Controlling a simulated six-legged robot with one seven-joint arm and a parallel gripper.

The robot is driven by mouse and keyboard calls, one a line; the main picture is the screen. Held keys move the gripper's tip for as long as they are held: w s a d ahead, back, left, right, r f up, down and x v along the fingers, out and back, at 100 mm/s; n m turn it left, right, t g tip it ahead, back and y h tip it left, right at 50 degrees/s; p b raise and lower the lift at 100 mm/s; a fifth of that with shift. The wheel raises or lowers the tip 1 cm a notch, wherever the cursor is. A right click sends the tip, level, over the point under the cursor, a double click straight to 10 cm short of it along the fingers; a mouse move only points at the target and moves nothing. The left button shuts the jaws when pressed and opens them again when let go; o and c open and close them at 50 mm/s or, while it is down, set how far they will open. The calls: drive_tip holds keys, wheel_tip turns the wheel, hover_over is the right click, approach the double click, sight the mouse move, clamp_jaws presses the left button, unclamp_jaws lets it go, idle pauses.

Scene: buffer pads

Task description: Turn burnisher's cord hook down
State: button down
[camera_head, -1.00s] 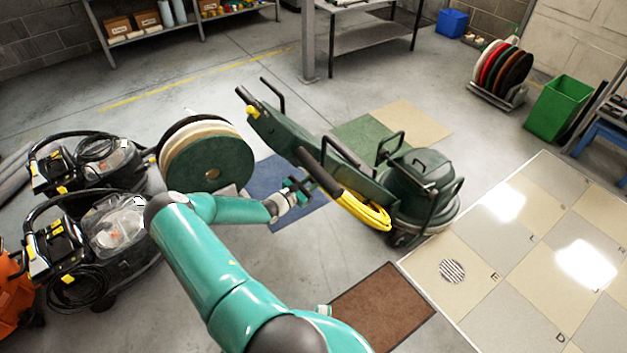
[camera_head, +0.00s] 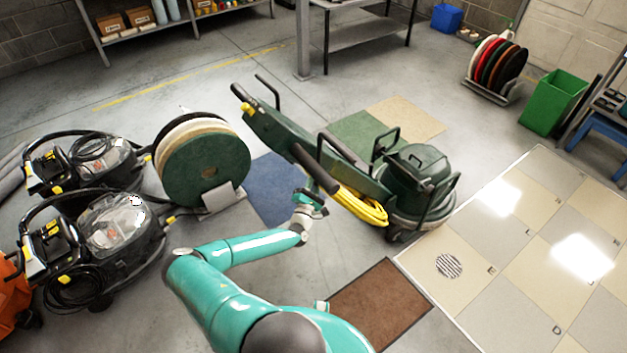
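The burnisher (camera_head: 412,178) is a dark green floor machine with a long sloping handle body that rises to the upper left. A yellow cord (camera_head: 358,206) hangs in a coil along its near side. A dark bar (camera_head: 316,168), perhaps the cord hook, sticks out above the coil; which part is the hook I cannot tell for sure.
Large round pads (camera_head: 205,168) stand in a rack at the left. A brown mat (camera_head: 380,304) lies on the floor in front. A tiled floor panel (camera_head: 500,270) is at the right. Grey floor is open behind the burnisher.

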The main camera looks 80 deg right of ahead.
drive_tip(key=t+h, duration=0.1)
drive_tip(key=m+t+h, duration=0.1)
drive_tip(key=s+f+t, duration=0.1)
drive_tip(key=t, duration=0.1)
drive_tip(key=shift+d+h, duration=0.25)
drive_tip(key=shift+h, duration=0.15)
drive_tip(key=t+h, duration=0.1)
drive_tip(key=m+t, duration=0.1)
drive_tip(key=m+t+h, duration=0.1)
drive_tip(key=shift+d+f+h, duration=0.3)
drive_tip(key=shift+f, duration=0.05)
drive_tip(key=shift+w+m+t, duration=0.1)
drive_tip(key=shift+m+t, duration=0.2)
drive_tip(key=c, duration=1.3)
unclamp_jaws()
drive_tip(key=shift+a+f, duration=0.15)
drive_tip(key=shift+f, duration=0.05)
